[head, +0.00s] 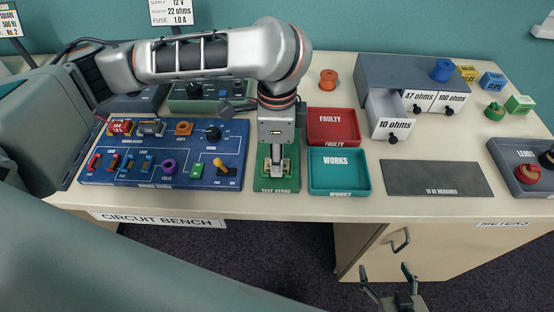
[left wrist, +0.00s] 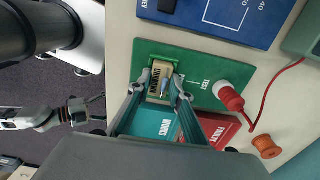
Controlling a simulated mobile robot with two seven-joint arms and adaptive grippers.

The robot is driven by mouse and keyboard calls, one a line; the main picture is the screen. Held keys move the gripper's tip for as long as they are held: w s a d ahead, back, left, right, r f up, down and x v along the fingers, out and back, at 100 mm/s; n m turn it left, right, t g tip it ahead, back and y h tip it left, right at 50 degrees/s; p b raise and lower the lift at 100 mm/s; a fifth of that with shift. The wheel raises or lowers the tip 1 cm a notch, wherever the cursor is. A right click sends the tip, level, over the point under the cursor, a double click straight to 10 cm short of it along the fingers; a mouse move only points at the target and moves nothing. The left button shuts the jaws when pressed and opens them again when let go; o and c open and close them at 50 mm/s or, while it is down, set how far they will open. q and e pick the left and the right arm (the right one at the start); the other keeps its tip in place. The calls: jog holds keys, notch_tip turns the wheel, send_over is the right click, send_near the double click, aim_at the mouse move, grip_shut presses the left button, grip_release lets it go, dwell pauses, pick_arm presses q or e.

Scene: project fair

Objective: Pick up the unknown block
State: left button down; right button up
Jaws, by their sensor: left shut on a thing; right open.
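A small beige block (left wrist: 160,78), which I take to be the unknown block, sits at the green test board (left wrist: 207,62) in the left wrist view. My left gripper (left wrist: 162,88) points down and is shut on the block, one finger on each side. In the head view my left gripper (head: 276,172) is over the green test board (head: 288,183); its fingers and wrist hide most of the block there. I cannot tell whether the block is clear of the board. My right gripper (head: 398,285) is open and empty, low in front of the bench.
The red FAULTY tray (head: 333,144) and the teal WORKS tray (head: 340,191) stand just right of the test board. A blue circuit panel (head: 185,184) is on the left. A drawer cabinet (head: 385,72), with one drawer pulled out, and a dark grey mat (head: 435,176) lie farther right.

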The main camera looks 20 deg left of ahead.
pick_arm(q)
notch_tip(320, 180, up, 23)
jog(key=p, duration=0.6)
dwell(0.5)
dwell(0.3)
